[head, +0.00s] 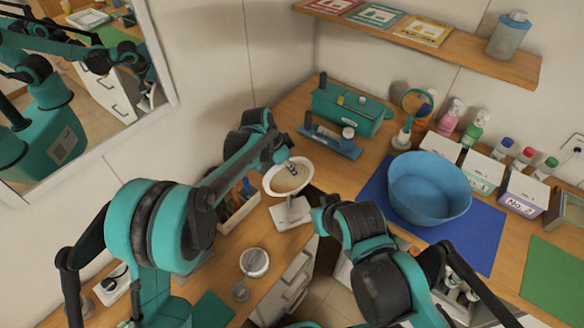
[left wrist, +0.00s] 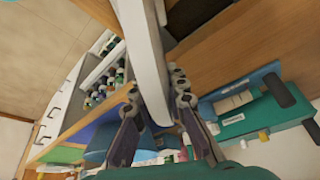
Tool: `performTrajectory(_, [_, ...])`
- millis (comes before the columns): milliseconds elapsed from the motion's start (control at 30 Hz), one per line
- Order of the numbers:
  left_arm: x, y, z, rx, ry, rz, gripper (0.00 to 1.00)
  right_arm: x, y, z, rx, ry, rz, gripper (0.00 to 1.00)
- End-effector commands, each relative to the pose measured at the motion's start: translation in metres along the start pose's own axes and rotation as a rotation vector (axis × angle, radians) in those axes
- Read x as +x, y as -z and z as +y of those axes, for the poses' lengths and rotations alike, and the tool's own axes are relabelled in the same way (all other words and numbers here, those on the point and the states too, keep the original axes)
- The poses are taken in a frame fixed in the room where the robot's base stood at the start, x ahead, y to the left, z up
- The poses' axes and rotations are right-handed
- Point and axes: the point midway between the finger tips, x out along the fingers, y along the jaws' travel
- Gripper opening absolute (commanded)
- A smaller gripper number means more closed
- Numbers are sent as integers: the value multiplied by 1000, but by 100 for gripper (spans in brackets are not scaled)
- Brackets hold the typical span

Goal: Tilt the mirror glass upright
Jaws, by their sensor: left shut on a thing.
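The mirror glass (head: 287,180) is a white-rimmed oval on a short stand with a white base (head: 291,213), at the corner of the counter in the head view. Its face is tilted back and looks mostly upward, showing a tan reflection. My left gripper (head: 290,166) is at the far upper edge of the glass and is shut on its rim. In the left wrist view the white rim (left wrist: 150,75) runs between the two fingers (left wrist: 158,108). My right arm shows in the head view, but I cannot make out its gripper.
A blue basin (head: 428,187) stands on a blue mat (head: 375,207) to the right. A wooden caddy (head: 238,215) is close on the left. A round white jar (head: 254,262) is in front.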

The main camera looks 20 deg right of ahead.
Motion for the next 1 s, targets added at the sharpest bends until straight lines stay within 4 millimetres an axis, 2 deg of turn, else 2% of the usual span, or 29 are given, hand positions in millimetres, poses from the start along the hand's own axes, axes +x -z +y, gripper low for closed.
performTrajectory(167, [0,0,0,1,0,0,0,0,0,0,0,0,0,0])
performTrajectory(200, [0,0,0,1,-1,0,18,0,0,0,0,0,0,0])
performTrajectory(267, [0,0,0,1,-1,0,34,0,0,0,0,0,0,0])
performTrajectory(567, [0,0,0,0,-1,0,34,0,0,0,0,0,0,0])
performTrajectory(667, [-6,0,0,0,-1,0,34,0,0,0,0,0,0,0])
performTrajectory(767, [-21,0,0,-1,-1,0,34,0,0,0,0,0,0,0])
performTrajectory(1000, [-74,0,0,-1,-1,-1,34,0,0,0,0,0,0,0])
